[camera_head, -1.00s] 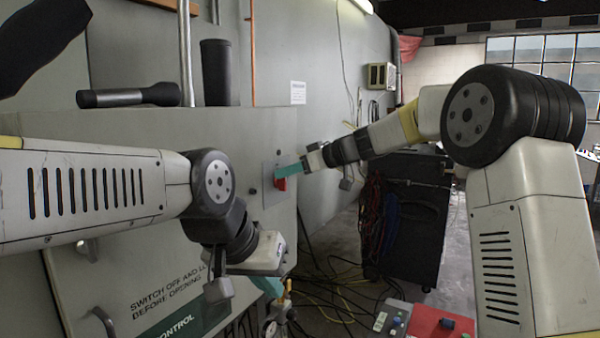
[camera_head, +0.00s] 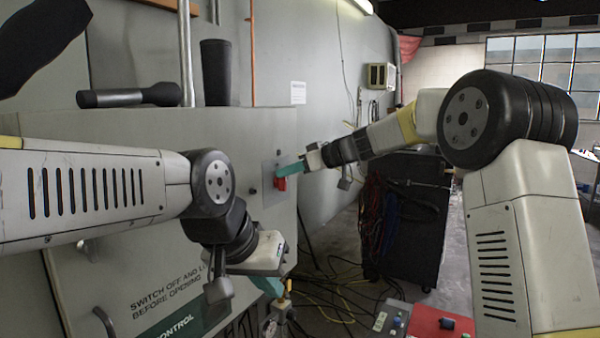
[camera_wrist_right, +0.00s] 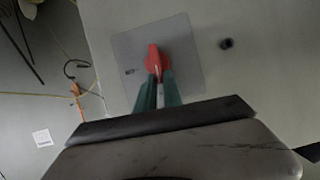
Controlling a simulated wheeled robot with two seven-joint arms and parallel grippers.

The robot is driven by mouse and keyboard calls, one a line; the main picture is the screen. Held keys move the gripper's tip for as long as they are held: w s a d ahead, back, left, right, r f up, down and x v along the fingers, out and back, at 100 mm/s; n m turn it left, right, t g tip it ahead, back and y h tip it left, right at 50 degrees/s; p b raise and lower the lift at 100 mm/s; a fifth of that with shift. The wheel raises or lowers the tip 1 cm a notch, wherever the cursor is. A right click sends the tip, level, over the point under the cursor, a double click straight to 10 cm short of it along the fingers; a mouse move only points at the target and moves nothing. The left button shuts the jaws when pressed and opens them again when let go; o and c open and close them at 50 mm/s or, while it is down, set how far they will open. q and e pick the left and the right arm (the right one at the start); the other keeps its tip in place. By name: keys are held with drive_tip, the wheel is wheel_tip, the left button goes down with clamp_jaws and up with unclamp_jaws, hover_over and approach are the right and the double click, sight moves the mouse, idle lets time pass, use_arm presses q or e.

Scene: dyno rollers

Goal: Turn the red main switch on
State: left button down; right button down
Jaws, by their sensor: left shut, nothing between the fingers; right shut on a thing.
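The red main switch (camera_head: 281,184) sits on a square grey plate (camera_head: 270,196) on the side of the grey cabinet (camera_head: 150,130). My right gripper (camera_head: 280,172) reaches it from the right, with its teal fingers on the switch. In the right wrist view, the red switch handle (camera_wrist_right: 154,58) is between the fingertips (camera_wrist_right: 157,82), and the right gripper is shut on it. The lower part of the handle is hidden by the fingers. My left gripper (camera_head: 276,288) is low in front of the cabinet, pointing down right, shut and empty, apart from the switch.
A black flashlight (camera_head: 128,96) and a dark cylinder (camera_head: 216,72) are on the cabinet top. A black tool cart (camera_head: 410,215) stands behind my right arm. Cables (camera_head: 330,300) lie on the floor. A red and grey box with buttons (camera_head: 440,322) is at the lower front.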

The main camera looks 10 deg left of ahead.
drive_tip(key=shift+w+d+f+m+g+y, duration=0.2)
drive_tip(key=shift+w+f+m+g+y, duration=0.5)
drive_tip(key=shift+m, duration=1.45)
drive_tip(key=shift+w+d+f+m+g+y, duration=0.15)
drive_tip(key=shift+w+f+m+g+y, duration=0.25)
drive_tip(key=shift+m+g+y, duration=1.25)
drive_tip(key=shift+w+d+f+m+g+y, duration=0.35)
drive_tip(key=shift+f+m, duration=0.3)
drive_tip(key=shift+m, duration=2.05)
drive_tip(key=shift+a, duration=0.15)
drive_tip(key=c, duration=1.5)
unclamp_jaws()
drive_tip(key=d, duration=0.7)
drive_tip(key=shift+w+d, duration=0.25)
drive_tip(key=shift+d, duration=0.15)
